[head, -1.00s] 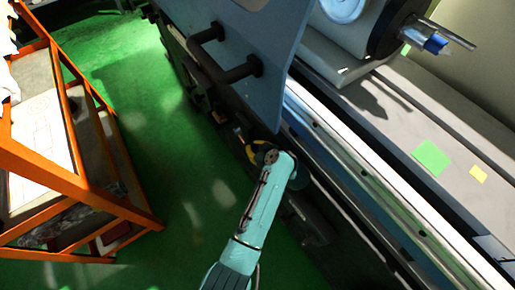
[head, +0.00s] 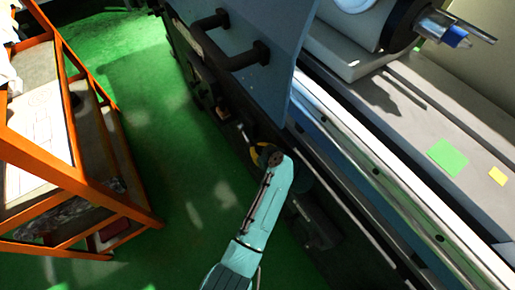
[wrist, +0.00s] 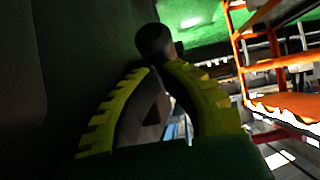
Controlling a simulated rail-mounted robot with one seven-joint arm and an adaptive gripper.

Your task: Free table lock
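The table lock appears to be a lever with a dark round knob (wrist: 155,42) in the wrist view. In the head view a thin bright rod (head: 243,133) on the machine's dark front, probably this lever, runs toward my gripper (head: 263,156). In the wrist view the yellow-green padded fingers of my gripper (wrist: 160,66) arch together, their tips nearly meeting. The knob sits right at the tips, apparently beyond them. I cannot tell whether they touch it. The lever's base is hidden.
A blue-grey panel with a dark bar handle (head: 236,58) overhangs the machine front. The long machine bed (head: 375,175) runs along the right. An orange shelf rack (head: 75,125) stands at left. The green floor (head: 150,90) between is clear.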

